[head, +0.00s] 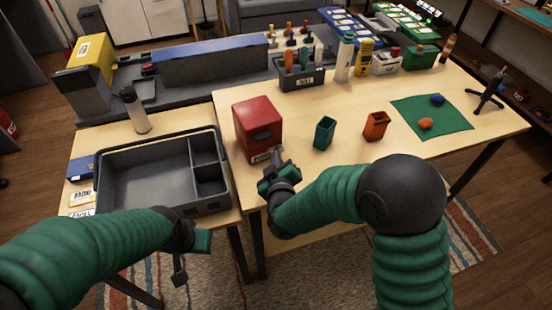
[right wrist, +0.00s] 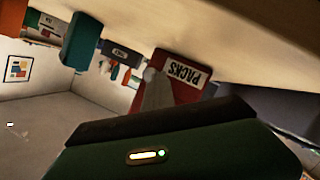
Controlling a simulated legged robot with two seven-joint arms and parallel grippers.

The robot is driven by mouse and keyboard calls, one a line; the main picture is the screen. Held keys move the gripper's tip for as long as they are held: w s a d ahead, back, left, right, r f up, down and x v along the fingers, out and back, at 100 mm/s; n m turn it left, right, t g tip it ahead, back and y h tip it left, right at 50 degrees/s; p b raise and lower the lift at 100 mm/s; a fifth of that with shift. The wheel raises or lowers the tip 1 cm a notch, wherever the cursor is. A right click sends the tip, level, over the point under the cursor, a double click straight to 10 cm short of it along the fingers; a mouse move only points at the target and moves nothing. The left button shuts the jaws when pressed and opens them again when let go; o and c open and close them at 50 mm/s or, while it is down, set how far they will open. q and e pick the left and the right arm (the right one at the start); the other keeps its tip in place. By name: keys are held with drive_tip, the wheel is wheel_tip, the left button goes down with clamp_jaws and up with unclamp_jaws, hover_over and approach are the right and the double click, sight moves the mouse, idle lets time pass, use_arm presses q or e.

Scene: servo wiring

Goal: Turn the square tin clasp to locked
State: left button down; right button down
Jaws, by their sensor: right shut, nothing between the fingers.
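The square red tin (head: 257,125) stands upright near the left edge of the wooden table. A pale label (head: 262,156) is low on its near face. In the right wrist view the tin (right wrist: 184,97) appears upside down, with its label reading PACKS. A pale grey tapered piece in front of it there may be the clasp or a fingertip; I cannot tell, nor which way the clasp is turned. My right gripper (head: 277,158) is shut and empty, close to the tin's near lower corner; contact is unclear. My left gripper (head: 190,253) hangs before the grey tray, its jaws unclear.
The grey divided tray (head: 125,202) lies left of the tin. A green cup (head: 324,133) and an orange cup (head: 376,126) stand to its right. A tool caddy (head: 302,80) is behind. A green mat (head: 432,118) holds an orange and a blue lump.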

use_arm(q)
drive_tip(key=shift+d, duration=0.35)
use_arm(e)
drive_tip(key=shift+d, duration=0.3)
use_arm(q)
drive_tip(key=shift+a, duration=0.15)
use_arm(e)
drive_tip(key=shift+a, duration=0.15)
drive_tip(key=c, duration=2)
unclamp_jaws()
drive_tip(key=shift+c, duration=0.2)
drive_tip(key=o, duration=0.8)
use_arm(q)
drive_tip(key=w+p+v, duration=0.3)
drive_tip(key=p+v, duration=1)
drive_tip(key=shift+r+p, duration=0.3)
drive_tip(key=shift+r, duration=0.2)
use_arm(e)
drive_tip(key=v, duration=1.6)
drive_tip(key=shift+s, duration=0.35)
drive_tip(key=shift+r, duration=0.1)
